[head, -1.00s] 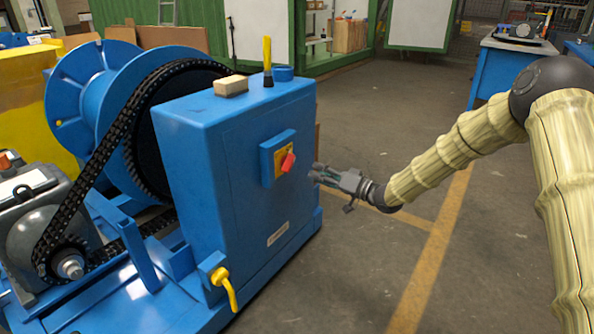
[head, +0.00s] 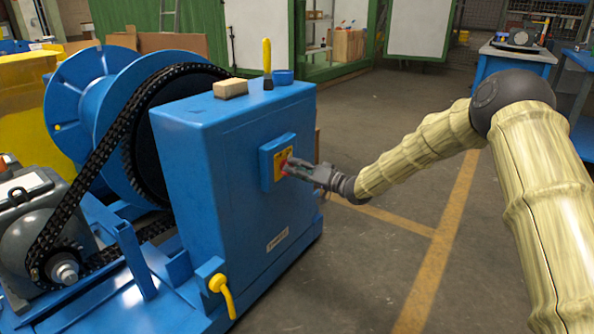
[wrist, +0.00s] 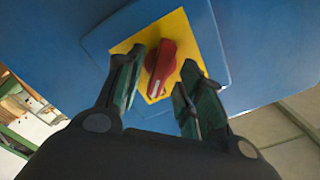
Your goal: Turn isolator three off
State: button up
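The isolator is a red rotary handle (wrist: 161,68) on a yellow plate (wrist: 187,43), set on a blue box on the cabinet's side. The head view shows the yellow plate (head: 278,163) too, with the handle mostly hidden by my gripper. My gripper (head: 291,166) is at the handle. In the wrist view its fingers (wrist: 155,82) are apart, one on each side of the red handle. The handle sits tilted relative to the picture, with a pale mark at its lower end. I cannot tell whether either finger touches it. No number is readable on the isolator.
The blue cabinet (head: 215,190) carries a wooden block (head: 230,88), a yellow-handled tool (head: 267,60) and a blue cup (head: 283,77) on top. A yellow lever (head: 224,292) sticks out low down. A black chain (head: 90,165) runs at left. The floor at right is clear.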

grip_shut()
jog(key=shift+s+a+f+n+p, duration=0.15)
jog(key=shift+n+p, duration=1.3)
jog(key=shift+n, duration=3.05)
jog(key=shift+s+d+n+p, duration=0.1)
jog(key=shift+n+p, duration=1.35)
jog(key=shift+n, duration=3.05)
grip_release()
